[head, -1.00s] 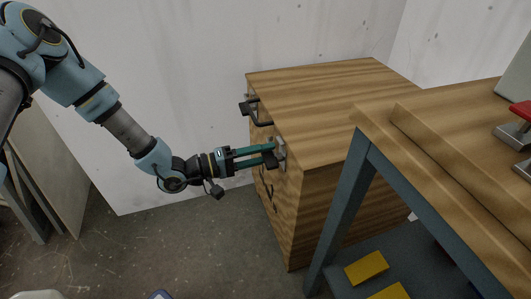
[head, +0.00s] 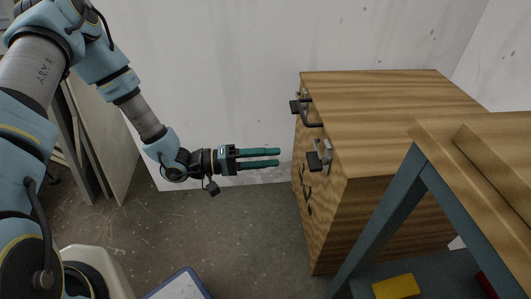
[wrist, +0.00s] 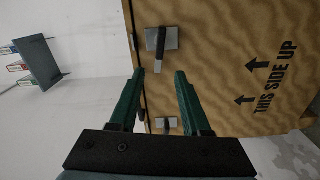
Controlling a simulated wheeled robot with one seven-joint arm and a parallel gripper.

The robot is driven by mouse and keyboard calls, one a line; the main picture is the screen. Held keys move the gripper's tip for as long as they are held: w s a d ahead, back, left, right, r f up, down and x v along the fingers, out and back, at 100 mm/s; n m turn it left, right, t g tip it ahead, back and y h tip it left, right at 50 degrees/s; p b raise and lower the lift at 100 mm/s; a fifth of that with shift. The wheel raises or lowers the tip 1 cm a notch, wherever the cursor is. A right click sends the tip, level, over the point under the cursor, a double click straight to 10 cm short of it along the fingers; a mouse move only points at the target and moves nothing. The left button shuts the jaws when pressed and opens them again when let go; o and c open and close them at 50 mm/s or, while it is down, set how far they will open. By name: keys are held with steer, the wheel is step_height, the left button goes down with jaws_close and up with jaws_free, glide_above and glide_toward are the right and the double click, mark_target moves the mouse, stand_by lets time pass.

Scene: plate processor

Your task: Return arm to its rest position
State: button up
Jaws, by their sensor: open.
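My gripper (head: 279,158) is open and empty, with its two green fingers pointing right in the head view. It hangs in free air to the left of the wooden cabinet (head: 400,95), with a visible gap to the cabinet's handles. In the wrist view my gripper (wrist: 165,75) shows its fingers spread apart, with the cabinet front (wrist: 220,60) beyond them. A dark handle on a metal plate (wrist: 162,40) lies ahead of the fingertips, and nothing is between the fingers. My arm reaches in from the upper left of the head view.
A wooden-topped bench with a blue-grey frame (head: 385,222) stands at the right, with a yellow block (head: 396,287) on its lower shelf. Boards (head: 105,140) lean at the left wall. A blue-edged container (head: 180,286) is at the bottom. The floor below my gripper is clear.

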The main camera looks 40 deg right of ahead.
steer(key=w+a+n+t+y, duration=0.15)
steer(key=w+a+t, duration=0.3)
steer(key=w, duration=0.55)
steer(key=w+a+m+t+y, duration=0.1)
steer(key=w+a+t+y, duration=0.2)
steer(key=w+t, duration=0.45)
steer(key=w+a+r+n+t+y, duration=0.1)
steer(key=w+a+r+y, duration=0.2)
steer(key=w+a, duration=0.35)
steer(key=w+a+r+n+t+y, duration=0.2)
steer(key=w+a+y, duration=0.15)
steer(key=a, duration=0.65)
steer(key=s+a+r+n+g+y, duration=0.1)
steer(key=s+a+r+n+y, duration=0.1)
steer(key=s+a+r, duration=0.55)
steer(key=s+a+r+n+g+y, duration=0.1)
steer(key=s+a+r+n+g, duration=0.2)
steer(key=a, duration=0.7)
step_height(320, 180, up, 23)
steer(key=t+p, duration=0.1)
steer(key=p, duration=2.3)
steer(key=shift+s+d+m, duration=0.25)
steer(key=shift+d+m, duration=0.05)
steer(key=shift+m, duration=0.05)
